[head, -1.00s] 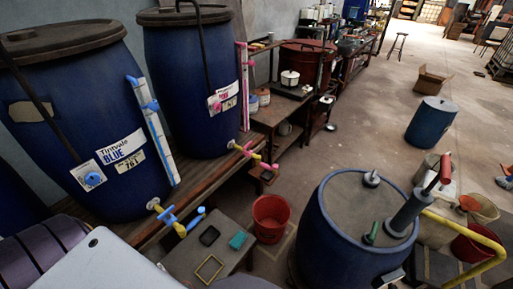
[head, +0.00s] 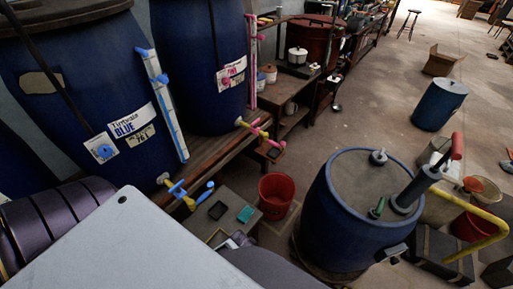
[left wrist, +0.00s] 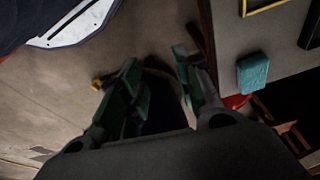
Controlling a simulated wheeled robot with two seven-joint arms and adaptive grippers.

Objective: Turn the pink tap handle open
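The pink tap handle (head: 264,135) is on the tap low on the barrel labelled pink (head: 205,85), at the edge of the wooden bench in the head view. My left arm shows at the bottom of the head view, nearer than the tap and below it; its fingertips cannot be made out there. In the left wrist view my left gripper (left wrist: 156,62) has its two green-padded fingers apart, with nothing visible held between them. The tap is not recognisable in that view. My right gripper is not in view.
A blue tap (head: 184,193) sticks out left of the pink one. Below are a low grey table with a teal block (head: 245,214) and a red bucket (head: 275,196). A blue drum (head: 335,225) with a pump stands to the right.

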